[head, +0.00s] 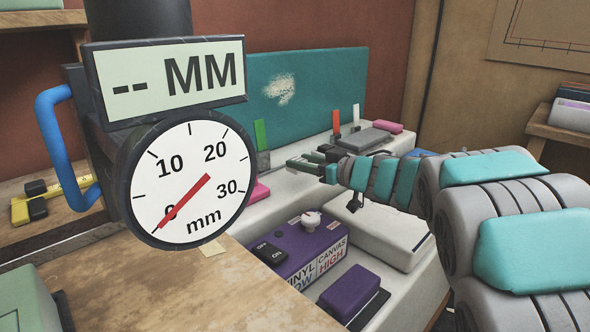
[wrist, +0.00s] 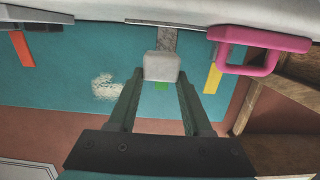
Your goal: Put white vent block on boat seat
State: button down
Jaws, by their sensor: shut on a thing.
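My gripper (wrist: 160,76) is shut on a small white block (wrist: 162,66), which sits between the fingertips in the wrist view. In the head view my gripper (head: 300,163) reaches left over the white bench, in front of the teal panel; the block cannot be made out there. The upright teal panel (head: 315,95) has a pale worn patch and fills much of the wrist view (wrist: 60,85). It may be the boat seat's back, but I cannot tell for sure. A grey strip (wrist: 163,40) shows just beyond the block.
A purple control box (head: 305,245) and a purple block (head: 350,287) stand on the near bench. A large dial gauge (head: 190,180) blocks the left of the head view. A pink handled thing (wrist: 258,50) and a yellow tab (wrist: 213,78) are right of the block in the wrist view.

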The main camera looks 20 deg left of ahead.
aim_at(296, 180)
jog(key=w+a, duration=0.1)
jog(key=w, duration=0.1)
jog(key=w+a, duration=0.2)
jog(key=shift+f, duration=0.2)
jog(key=shift+s+f+b, duration=0.1)
jog(key=shift+f+b, duration=0.25)
jog(key=shift+f, duration=1.45)
jog(key=shift+c, duration=1.6)
grip_release()
jog(key=shift+f, duration=0.1)
jog(key=shift+d, duration=0.15)
jog(key=v, duration=1.1)
jog(key=shift+s+d, duration=0.25)
jog(key=shift+d, duration=0.05)
